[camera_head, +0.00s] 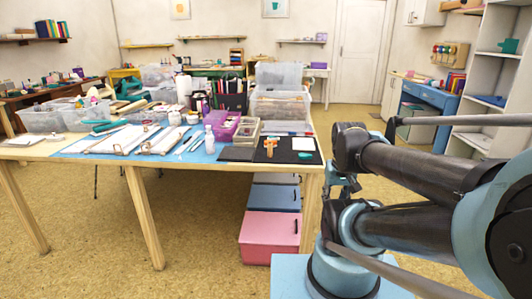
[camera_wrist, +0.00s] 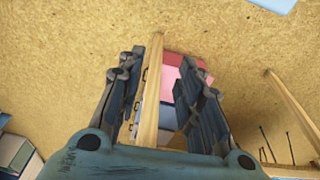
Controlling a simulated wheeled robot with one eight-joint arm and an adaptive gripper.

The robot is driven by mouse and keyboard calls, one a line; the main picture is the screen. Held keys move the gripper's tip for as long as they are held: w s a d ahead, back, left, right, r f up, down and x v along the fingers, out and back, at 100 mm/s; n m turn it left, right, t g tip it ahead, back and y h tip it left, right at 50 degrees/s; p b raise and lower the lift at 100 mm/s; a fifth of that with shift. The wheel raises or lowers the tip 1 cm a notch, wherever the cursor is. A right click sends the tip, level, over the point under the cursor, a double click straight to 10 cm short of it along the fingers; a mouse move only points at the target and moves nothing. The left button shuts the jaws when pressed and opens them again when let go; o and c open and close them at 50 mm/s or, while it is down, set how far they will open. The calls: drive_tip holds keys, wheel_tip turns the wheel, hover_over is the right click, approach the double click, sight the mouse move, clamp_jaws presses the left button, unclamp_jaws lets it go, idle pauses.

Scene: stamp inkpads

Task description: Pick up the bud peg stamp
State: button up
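A small orange-brown upright piece (camera_head: 270,147), which looks like a peg stamp, stands on the dark mat (camera_head: 290,156) at the table's right front corner. It is too small to tell whether it is the bud one. A small teal piece (camera_head: 305,155) lies to its right on the mat. My gripper (camera_wrist: 162,55) is open and empty in the wrist view, with its two fingers apart above the table edge and floor. No stamp shows in the wrist view. In the head view my arm is right of the table, apart from the orange-brown piece.
The wooden table (camera_head: 100,157) is crowded with clear bins (camera_head: 281,104), a purple box (camera_head: 223,126) and a small white bottle (camera_head: 209,140). A pink box (camera_head: 270,236) and a blue drawer box (camera_head: 273,197) stand under it. The floor (camera_head: 200,220) in front is clear.

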drive_tip(key=shift+o, duration=0.9)
drive_tip(key=w+a+r+m+g, duration=0.1)
drive_tip(key=w+a+r+m, duration=0.1)
drive_tip(key=w+a+r, duration=0.45)
drive_tip(key=w+a+r+m, duration=0.3)
drive_tip(key=w+r, duration=0.4)
drive_tip(key=w, duration=0.3)
drive_tip(key=w+a+r+m+g, duration=0.1)
drive_tip(key=w+a+r+m, duration=0.1)
drive_tip(key=w+a+r, duration=0.45)
drive_tip(key=m, duration=0.2)
hover_over(270, 157)
drive_tip(key=w, duration=0.2)
wheel_tip(270, 157, down, 10)
drive_tip(key=shift+s+a+f, duration=0.1)
drive_tip(key=shift+f, duration=0.05)
drive_tip(key=shift+s+f, duration=0.15)
drive_tip(key=shift+f, duration=1.25)
drive_tip(key=shift+s+f, duration=0.15)
drive_tip(key=shift+f, duration=1.2)
drive_tip(key=c, duration=0.9)
